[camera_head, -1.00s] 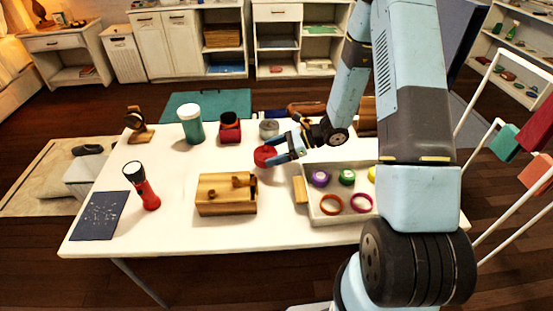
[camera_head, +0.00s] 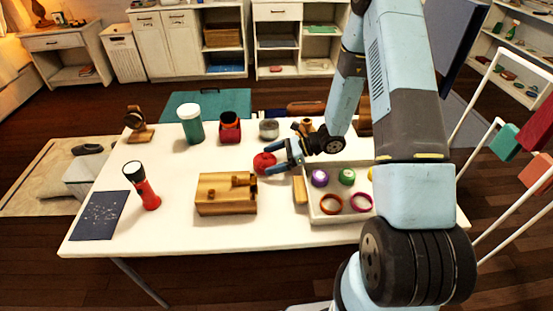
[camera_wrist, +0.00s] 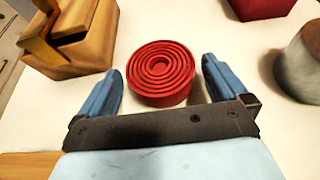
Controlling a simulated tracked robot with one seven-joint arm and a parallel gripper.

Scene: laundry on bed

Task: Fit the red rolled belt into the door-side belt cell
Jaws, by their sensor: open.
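The red rolled belt (camera_head: 264,162) lies on the white table, coiled with its spiral facing up. In the wrist view the belt (camera_wrist: 160,72) sits just ahead of and between the fingertips of my gripper (camera_wrist: 162,84). My gripper (camera_head: 281,159) is open, low over the table, on the right side of the belt in the head view. A white tray (camera_head: 342,219) at the table's right holds a purple roll (camera_head: 319,178), a green roll (camera_head: 346,176), a red ring (camera_head: 331,204) and a purple ring (camera_head: 360,202). My arm hides its right part.
A wooden box (camera_head: 226,207) stands left of the tray. A red cup (camera_head: 230,128), a grey tin (camera_head: 268,129) and a teal-white jar (camera_head: 191,125) stand behind. A red flashlight (camera_head: 146,190) and a dark sheet (camera_head: 98,215) are at left.

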